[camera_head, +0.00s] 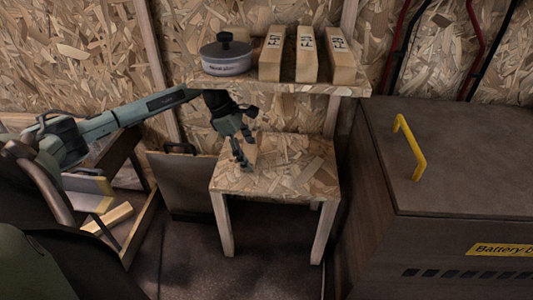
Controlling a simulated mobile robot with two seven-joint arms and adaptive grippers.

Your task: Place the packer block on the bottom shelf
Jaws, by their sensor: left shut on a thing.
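My left gripper (243,160) comes in from the left, pointing down over the bottom shelf (285,180), a low chipboard surface on pale wooden legs. It is shut on the packer block (252,154), a small tan wooden piece mostly hidden by the fingers. The block is at or just above the shelf top, toward its back left; I cannot tell whether it touches. Its colour blends with the chipboard. My right gripper is not in view.
The upper shelf (290,87) overhangs the back and holds a lidded grey pot (226,58) and three marked wooden blocks (305,54). A dark battery box (450,150) with a yellow handle (408,145) stands right. The bottom shelf's right half is clear.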

